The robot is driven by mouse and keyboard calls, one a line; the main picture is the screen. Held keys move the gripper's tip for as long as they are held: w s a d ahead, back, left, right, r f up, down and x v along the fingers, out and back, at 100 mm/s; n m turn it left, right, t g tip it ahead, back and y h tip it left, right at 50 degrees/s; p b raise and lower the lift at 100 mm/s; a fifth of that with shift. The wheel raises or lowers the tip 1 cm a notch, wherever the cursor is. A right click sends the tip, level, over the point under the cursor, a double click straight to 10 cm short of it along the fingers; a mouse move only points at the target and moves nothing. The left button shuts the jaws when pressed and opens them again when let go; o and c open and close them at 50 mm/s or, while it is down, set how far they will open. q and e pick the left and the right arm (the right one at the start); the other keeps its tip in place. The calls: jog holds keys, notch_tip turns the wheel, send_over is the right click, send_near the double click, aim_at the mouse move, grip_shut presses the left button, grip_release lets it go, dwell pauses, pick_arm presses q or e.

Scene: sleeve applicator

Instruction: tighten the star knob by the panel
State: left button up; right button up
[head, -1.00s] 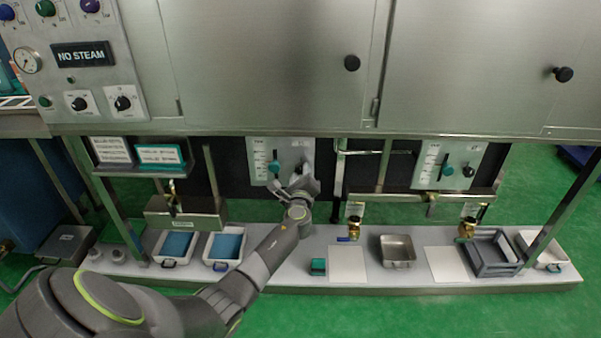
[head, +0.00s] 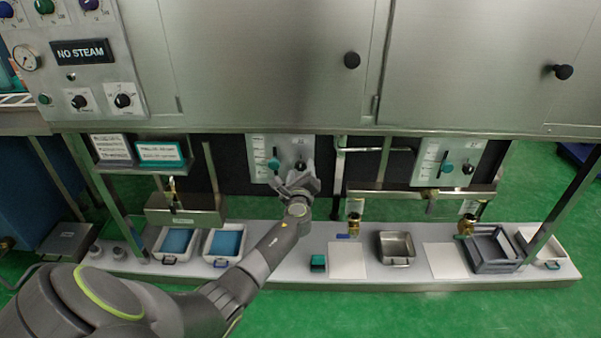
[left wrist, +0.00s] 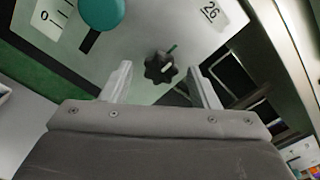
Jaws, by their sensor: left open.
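The dark star knob (left wrist: 160,68) with a pale mark on its face sits on a light panel (head: 262,145) below the steel cabinet. It also shows small in the head view (head: 300,166). My left gripper (left wrist: 159,80) is open and empty, its fingers pointing toward the panel. In the left wrist view, the knob appears between the two fingertips, a little beyond them; contact is not seen. In the head view, my left gripper (head: 299,181) is just below the knob. My right gripper is not in view.
A teal round knob (left wrist: 102,12) on a scale slot is left of the star knob. A similar panel (head: 450,155) is farther right. A steel pipe (head: 338,180) stands right of my gripper. Trays and a steel pan (head: 396,246) stand on the shelf below.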

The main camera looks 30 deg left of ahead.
pick_arm(q)
jog(key=shift+s+d, duration=0.35)
jog(key=shift+s, duration=0.2)
jog(key=p+v, duration=0.1)
jog(key=v, duration=1.5)
jog(key=shift+p, duration=0.4)
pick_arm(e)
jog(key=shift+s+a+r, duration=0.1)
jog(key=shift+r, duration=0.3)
pick_arm(q)
jog(key=shift+d, duration=0.1)
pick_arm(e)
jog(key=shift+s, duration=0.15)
